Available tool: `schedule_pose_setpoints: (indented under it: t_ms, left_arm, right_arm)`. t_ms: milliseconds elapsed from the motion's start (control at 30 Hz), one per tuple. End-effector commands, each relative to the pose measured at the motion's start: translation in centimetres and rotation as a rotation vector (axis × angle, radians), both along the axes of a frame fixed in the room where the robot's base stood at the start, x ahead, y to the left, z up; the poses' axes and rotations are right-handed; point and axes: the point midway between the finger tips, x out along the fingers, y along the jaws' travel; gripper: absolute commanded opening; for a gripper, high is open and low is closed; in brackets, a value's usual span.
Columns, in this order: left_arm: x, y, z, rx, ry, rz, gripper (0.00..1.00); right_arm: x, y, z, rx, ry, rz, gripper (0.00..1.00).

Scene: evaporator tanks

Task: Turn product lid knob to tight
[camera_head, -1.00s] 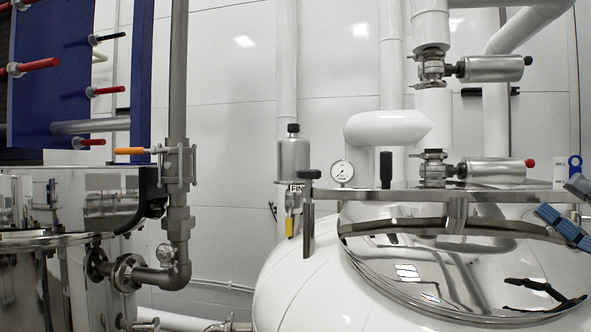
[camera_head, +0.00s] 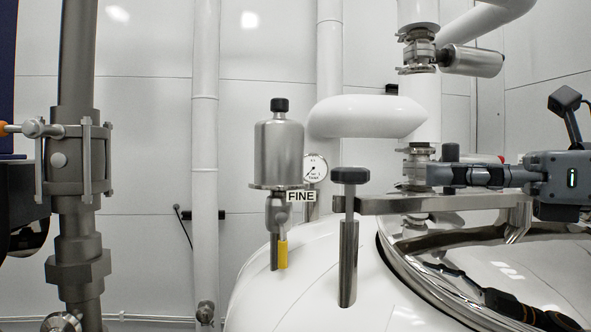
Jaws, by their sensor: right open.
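A black knob (camera_head: 350,175) tops a threaded stem over a steel post (camera_head: 348,265) on the white tank. The steel lid bar (camera_head: 430,201) meets the stem just below the knob and runs right over the domed lid (camera_head: 480,260). I cannot tell from this view how tight the knob is. My right gripper (camera_head: 432,175) comes in from the right, above the bar, with its fingers pointing left at about knob height. It is open and, in the picture, apart from the knob. My left gripper is not in view.
A steel canister (camera_head: 279,150) labelled FINE with a yellow handle (camera_head: 283,251) stands left of the knob. A pressure gauge (camera_head: 315,168) and white pipes (camera_head: 365,117) are behind. A grey valve pipe (camera_head: 78,170) stands at left.

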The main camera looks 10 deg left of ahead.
Motion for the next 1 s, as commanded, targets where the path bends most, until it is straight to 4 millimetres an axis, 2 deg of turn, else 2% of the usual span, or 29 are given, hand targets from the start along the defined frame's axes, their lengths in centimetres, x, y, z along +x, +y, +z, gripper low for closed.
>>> schedule_pose_setpoints:
  t_ms: [167,433,700,833,1000]
  left_arm:
    - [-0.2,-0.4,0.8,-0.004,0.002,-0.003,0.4]
    - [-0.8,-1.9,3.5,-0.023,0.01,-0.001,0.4]
    - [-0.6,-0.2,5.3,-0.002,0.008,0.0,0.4]
    - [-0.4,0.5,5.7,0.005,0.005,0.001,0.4]
    - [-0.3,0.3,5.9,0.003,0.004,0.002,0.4]
  right_arm:
    - [0.4,1.0,0.2,-0.003,0.0,-0.003,0.73]
    - [2.3,6.2,0.3,-0.005,0.003,-0.001,0.73]
    - [4.2,10.8,0.1,-0.003,0.001,-0.003,0.73]
    - [4.7,12.1,0.1,-0.001,0.0,-0.004,0.73]
    - [4.9,12.7,0.0,0.0,-0.002,-0.005,0.73]
